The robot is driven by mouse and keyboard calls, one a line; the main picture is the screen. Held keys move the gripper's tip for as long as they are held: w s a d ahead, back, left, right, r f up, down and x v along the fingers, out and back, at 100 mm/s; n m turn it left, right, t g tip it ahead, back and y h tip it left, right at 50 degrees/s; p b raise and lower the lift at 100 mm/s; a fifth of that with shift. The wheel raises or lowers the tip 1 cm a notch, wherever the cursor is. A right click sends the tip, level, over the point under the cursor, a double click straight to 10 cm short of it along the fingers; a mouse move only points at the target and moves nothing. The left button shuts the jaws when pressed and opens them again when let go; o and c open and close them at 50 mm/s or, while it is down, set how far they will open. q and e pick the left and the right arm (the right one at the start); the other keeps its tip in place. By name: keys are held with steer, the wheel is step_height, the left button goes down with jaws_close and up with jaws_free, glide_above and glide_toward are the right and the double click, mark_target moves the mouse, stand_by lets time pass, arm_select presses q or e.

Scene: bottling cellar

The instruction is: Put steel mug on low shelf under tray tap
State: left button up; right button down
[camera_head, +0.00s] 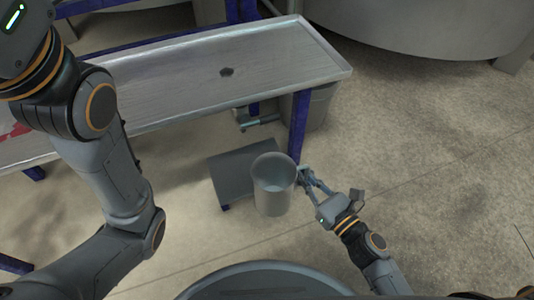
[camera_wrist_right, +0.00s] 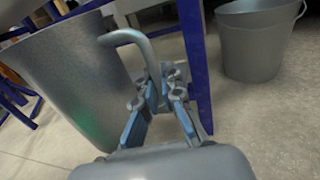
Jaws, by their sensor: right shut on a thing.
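The steel mug (camera_head: 272,198) is a grey, open-topped cylinder. In the head view it looks about upright and overlaps the right part of the low grey shelf (camera_head: 228,172); I cannot tell whether it touches the shelf. My right gripper (camera_head: 302,176) is at the mug's right side. In the right wrist view the mug (camera_wrist_right: 75,85) fills the left, and my right gripper (camera_wrist_right: 160,105) is shut on its curved handle. The tray (camera_head: 180,75), with a dark drain hole, is above and behind the shelf. A teal-handled tap (camera_head: 262,123) shows below the tray's edge. My left gripper is out of view.
A grey bucket (camera_head: 320,105) stands on the floor right of the blue tray leg (camera_head: 299,125); it also shows in the right wrist view (camera_wrist_right: 255,45). A large vat (camera_head: 430,25) is at the back right. The floor at right is clear.

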steer(key=b+x, duration=0.2)
steer(key=x, duration=0.7)
steer(key=shift+w+a, duration=0.2)
steer(key=shift+w, duration=0.15)
steer(key=w+b, duration=0.1)
steer(key=w+a+f+b, duration=0.1)
steer(key=shift+w+a+b, duration=0.3)
steer(key=shift+w, duration=0.05)
steer(key=shift+f+b, duration=0.3)
steer(key=shift+b, duration=0.15)
steer(key=shift+r, duration=0.1)
steer(key=c, duration=1.5)
jaws_free()
steer(key=shift+s, duration=0.1)
